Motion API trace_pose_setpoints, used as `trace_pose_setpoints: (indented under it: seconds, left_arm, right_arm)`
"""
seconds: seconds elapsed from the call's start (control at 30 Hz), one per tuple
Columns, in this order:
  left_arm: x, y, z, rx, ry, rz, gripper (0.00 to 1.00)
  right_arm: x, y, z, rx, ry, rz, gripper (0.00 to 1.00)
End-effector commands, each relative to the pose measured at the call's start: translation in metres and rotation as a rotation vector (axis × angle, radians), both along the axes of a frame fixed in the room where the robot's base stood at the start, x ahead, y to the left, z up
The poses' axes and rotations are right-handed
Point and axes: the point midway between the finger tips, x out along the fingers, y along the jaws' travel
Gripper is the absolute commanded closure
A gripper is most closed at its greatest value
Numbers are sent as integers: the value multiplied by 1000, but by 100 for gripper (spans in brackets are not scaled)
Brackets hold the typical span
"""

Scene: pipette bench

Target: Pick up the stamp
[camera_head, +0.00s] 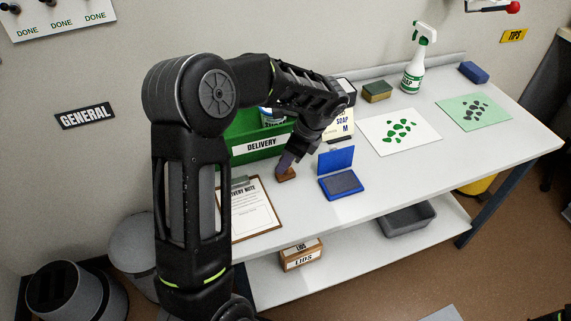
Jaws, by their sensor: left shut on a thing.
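The stamp (286,174) is a small piece with a brown block base, on or just above the white table, between the clipboard and the blue ink pad. My left gripper (288,162) reaches down over it from above and is shut on its upper part. The fingers hide most of the stamp's handle. I cannot tell whether the base touches the table. My right gripper is not in view.
An open blue ink pad (341,184) stands right of the stamp. A clipboard with a delivery note (252,212) lies to the left, and a green delivery bin (243,150) stands behind. Leaf-printed sheets (377,135), a sponge (377,91) and a spray bottle (413,75) are further right.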

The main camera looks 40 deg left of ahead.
Motion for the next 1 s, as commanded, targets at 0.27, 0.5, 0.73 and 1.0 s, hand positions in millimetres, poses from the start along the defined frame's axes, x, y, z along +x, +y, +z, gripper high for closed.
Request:
trace_pose_setpoints:
  seconds: [0.27, 0.5, 0.73, 1.0]
  left_arm:
    - [1, 0, 33, 1, -6, 1, 100]
    - [1, 0, 79, 1, -6, 1, 100]
    - [1, 0, 99, 0, -1, 1, 100]
    - [1, 0, 100, 0, -1, 1, 100]
  right_arm:
    - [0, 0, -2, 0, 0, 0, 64]
    - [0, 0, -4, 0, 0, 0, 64]
    - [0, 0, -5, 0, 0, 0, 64]
    - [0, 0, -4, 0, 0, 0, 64]
